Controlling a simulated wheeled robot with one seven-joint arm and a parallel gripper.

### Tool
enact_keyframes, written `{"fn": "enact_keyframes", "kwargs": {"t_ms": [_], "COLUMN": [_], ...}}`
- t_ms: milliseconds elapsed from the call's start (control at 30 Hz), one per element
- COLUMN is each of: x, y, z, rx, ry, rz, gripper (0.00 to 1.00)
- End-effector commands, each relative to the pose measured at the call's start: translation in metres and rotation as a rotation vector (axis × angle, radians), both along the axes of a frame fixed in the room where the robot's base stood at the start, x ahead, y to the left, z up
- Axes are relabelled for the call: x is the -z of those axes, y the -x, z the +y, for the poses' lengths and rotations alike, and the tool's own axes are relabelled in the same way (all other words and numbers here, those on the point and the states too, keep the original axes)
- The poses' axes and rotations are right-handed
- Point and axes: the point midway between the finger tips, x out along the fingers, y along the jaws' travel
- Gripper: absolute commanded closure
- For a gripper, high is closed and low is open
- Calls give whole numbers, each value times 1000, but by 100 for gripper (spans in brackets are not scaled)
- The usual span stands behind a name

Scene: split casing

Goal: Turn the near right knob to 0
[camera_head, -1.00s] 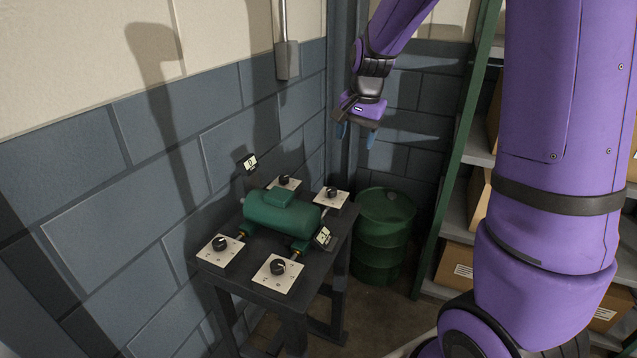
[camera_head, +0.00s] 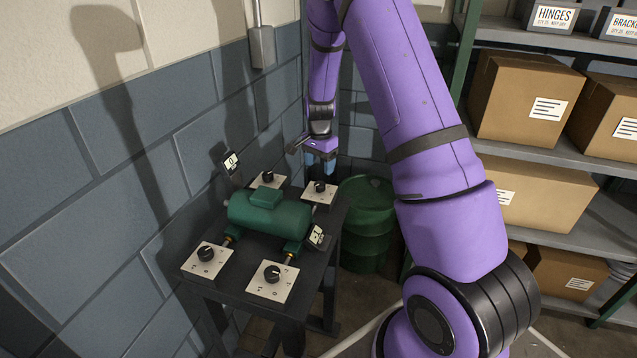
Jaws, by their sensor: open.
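The near right knob (camera_head: 272,273) is a black round knob on a white square plate at the front right of a dark table (camera_head: 285,314). Its setting is too small to read. Three like knobs sit on their own plates: near left (camera_head: 206,254), far left (camera_head: 267,177) and far right (camera_head: 319,187). My gripper (camera_head: 320,166) is open, pointing down, just above and behind the far right knob in the picture, with blue fingertips. It is well apart from the near right knob, and nothing shows between its fingers.
A green cylindrical casing (camera_head: 268,214) lies between the knobs. A green drum (camera_head: 367,222) is right of the table. Shelves with boxes (camera_head: 526,97) fill the right. A block wall runs along the left.

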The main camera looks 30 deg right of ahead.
Motion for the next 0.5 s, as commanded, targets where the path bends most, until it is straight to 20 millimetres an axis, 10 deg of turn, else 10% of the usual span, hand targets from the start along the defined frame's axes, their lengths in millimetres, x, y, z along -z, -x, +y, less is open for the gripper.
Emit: {"fn": "enact_keyframes", "kwargs": {"t_ms": [500], "x": [69], "y": [0], "z": [0], "rx": [0], "ry": [0], "rz": [-1], "gripper": [34]}}
